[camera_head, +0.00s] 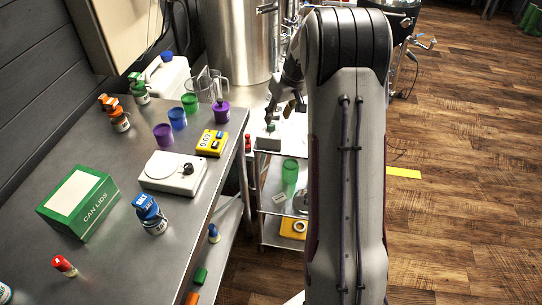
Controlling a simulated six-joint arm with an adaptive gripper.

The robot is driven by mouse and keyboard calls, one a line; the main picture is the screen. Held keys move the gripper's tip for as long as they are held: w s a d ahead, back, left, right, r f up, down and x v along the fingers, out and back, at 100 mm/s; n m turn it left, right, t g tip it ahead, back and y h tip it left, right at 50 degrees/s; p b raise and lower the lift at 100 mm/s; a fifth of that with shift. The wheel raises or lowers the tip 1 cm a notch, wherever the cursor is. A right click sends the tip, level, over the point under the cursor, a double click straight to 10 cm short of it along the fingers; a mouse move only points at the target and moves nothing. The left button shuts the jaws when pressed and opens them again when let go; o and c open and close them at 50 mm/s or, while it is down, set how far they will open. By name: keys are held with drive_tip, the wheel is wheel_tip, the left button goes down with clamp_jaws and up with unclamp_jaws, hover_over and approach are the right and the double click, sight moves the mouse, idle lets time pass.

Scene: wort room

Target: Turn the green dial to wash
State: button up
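A small green dial (271,127) sits on top of a grey box (268,143) on the steel cart, just right of the table. Any wash marking on the box is too small to read. My gripper (286,108) is above and slightly right of the dial, pointing down. Its fingers look spread, with nothing seen between them. The gap between fingertips and dial looks small, but I cannot tell whether they touch. My arm hides the area to the right.
A steel vessel (240,40) stands behind. The wood floor (460,200) at right is mostly clear.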

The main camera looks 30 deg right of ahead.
drive_tip(key=s+a+r+m+g, duration=0.1)
drive_tip(key=s+a+r, duration=0.2)
drive_tip(key=s+a, duration=0.4)
drive_tip(key=s+a+r+m+g, duration=0.1)
drive_tip(key=s+a+r, duration=0.2)
drive_tip(key=s+a, duration=0.5)
drive_tip(key=shift+s+m, duration=0.3)
drive_tip(key=shift+s, duration=1.4)
drive_tip(key=w+d+f, duration=0.7)
drive_tip(key=w+d, duration=0.4)
drive_tip(key=w, duration=0.1)
drive_tip(key=w+d+r+n+t, duration=0.2)
drive_tip(key=w+d+n, duration=0.1)
drive_tip(key=w, duration=0.4)
drive_tip(key=shift+w+d+n+t, duration=0.3)
drive_tip(key=shift+d+n, duration=0.1)
drive_tip(key=shift+d, duration=0.4)
